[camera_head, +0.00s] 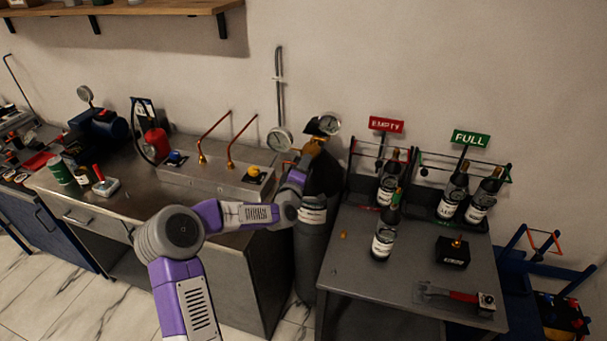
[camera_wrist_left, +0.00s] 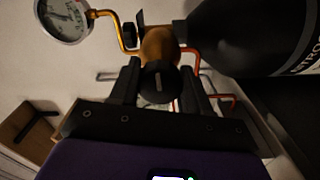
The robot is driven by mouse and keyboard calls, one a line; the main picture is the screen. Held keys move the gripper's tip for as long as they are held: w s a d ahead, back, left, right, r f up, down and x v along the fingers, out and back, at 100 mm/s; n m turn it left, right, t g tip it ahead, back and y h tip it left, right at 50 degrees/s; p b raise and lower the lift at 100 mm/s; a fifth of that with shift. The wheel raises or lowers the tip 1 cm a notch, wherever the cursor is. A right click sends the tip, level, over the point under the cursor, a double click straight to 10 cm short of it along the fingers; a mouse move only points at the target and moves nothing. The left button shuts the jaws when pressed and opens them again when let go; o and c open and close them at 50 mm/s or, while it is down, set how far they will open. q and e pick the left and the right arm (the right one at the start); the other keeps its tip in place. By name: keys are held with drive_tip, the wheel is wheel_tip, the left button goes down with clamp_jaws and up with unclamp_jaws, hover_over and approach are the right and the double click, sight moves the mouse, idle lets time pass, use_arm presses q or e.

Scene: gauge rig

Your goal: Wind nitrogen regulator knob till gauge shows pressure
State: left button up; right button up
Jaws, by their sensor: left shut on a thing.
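The nitrogen cylinder (camera_head: 312,250) stands upright, dark with a pale label, between the steel bench and the grey table. Its brass regulator (camera_head: 314,145) sits at the top, with one round gauge (camera_head: 279,140) at left and another gauge (camera_head: 329,123) at right. My left gripper (camera_head: 305,163) is at the regulator. In the left wrist view, its fingers (camera_wrist_left: 158,85) are shut on the black knob (camera_wrist_left: 159,80) in front of the brass body (camera_wrist_left: 160,45). One gauge (camera_wrist_left: 63,18) shows there, its reading too small to tell. My right gripper is out of view.
The steel bench (camera_head: 130,205) at left holds a red cylinder (camera_head: 156,143) and a valve panel (camera_head: 205,180). The grey table (camera_head: 350,280) at right carries several dark bottles, a black box (camera_head: 452,252) and a red-handled tool (camera_head: 455,297). Signs read EMPTY (camera_head: 386,124) and FULL (camera_head: 470,138).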

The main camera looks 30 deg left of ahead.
use_arm(q)
drive_tip(key=m+b, duration=0.1)
drive_tip(key=m, duration=0.1)
drive_tip(key=m+b, duration=0.2)
drive_tip(key=shift+d+f, duration=0.15)
drive_tip(key=shift+d, duration=0.05)
drive_tip(key=shift+m+b, duration=0.85)
drive_tip(key=shift+m, duration=0.15)
drive_tip(key=shift+f, duration=0.15)
drive_tip(key=o, duration=1)
drive_tip(key=shift+s+a, duration=0.1)
drive_tip(key=shift+s, duration=0.25)
drive_tip(key=shift+v, duration=3.45)
